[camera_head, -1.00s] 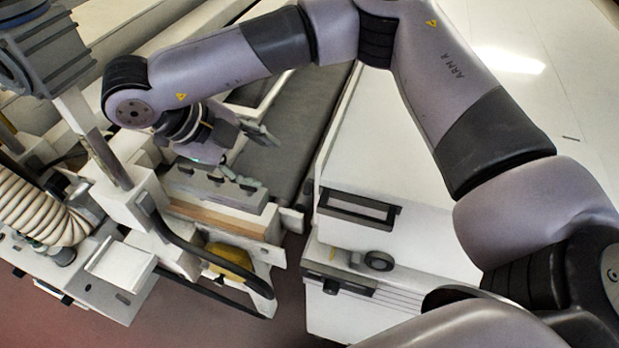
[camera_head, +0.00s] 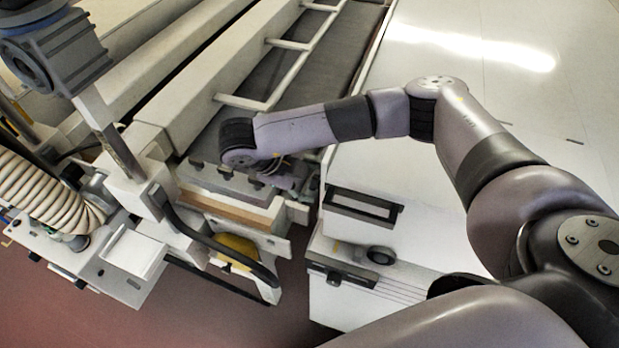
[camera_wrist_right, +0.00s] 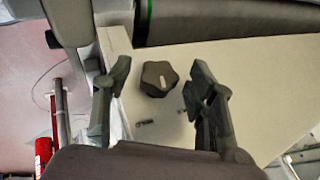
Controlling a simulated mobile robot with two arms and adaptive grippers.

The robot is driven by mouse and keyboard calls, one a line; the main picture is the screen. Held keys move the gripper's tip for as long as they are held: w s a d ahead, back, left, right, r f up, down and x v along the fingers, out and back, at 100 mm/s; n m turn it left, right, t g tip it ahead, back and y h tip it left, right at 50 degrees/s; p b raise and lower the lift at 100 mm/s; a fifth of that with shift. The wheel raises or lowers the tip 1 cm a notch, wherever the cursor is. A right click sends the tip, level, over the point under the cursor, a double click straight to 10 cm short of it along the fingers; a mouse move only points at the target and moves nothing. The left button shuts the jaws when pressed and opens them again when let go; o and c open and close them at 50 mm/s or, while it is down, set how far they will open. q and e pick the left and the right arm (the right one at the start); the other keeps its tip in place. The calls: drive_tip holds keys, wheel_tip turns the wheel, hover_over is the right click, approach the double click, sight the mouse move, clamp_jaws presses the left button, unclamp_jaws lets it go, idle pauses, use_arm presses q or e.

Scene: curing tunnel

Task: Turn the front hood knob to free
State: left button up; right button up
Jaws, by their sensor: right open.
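In the right wrist view a dark lobed knob (camera_wrist_right: 160,78) with a short white pointer mark sits on a pale panel (camera_wrist_right: 250,75). The mark points roughly up and down in that picture. My right gripper (camera_wrist_right: 160,72) is open, with one finger on each side of the knob and a visible gap on both sides. In the head view my right gripper (camera_head: 290,177) is over the near end of the dark belt, beside the white cabinet. The lobed knob cannot be made out there. My left gripper is not in view.
Two small dark marks lie on the panel near the knob. In the head view a white cabinet (camera_head: 455,130) stands to the right, with a round dark fitting (camera_head: 380,255) on its front. A ribbed hose (camera_head: 45,190) and a black curved handle (camera_head: 215,245) are at left.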

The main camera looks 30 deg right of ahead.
drive_tip(key=shift+c, duration=0.2)
drive_tip(key=c, duration=1.1)
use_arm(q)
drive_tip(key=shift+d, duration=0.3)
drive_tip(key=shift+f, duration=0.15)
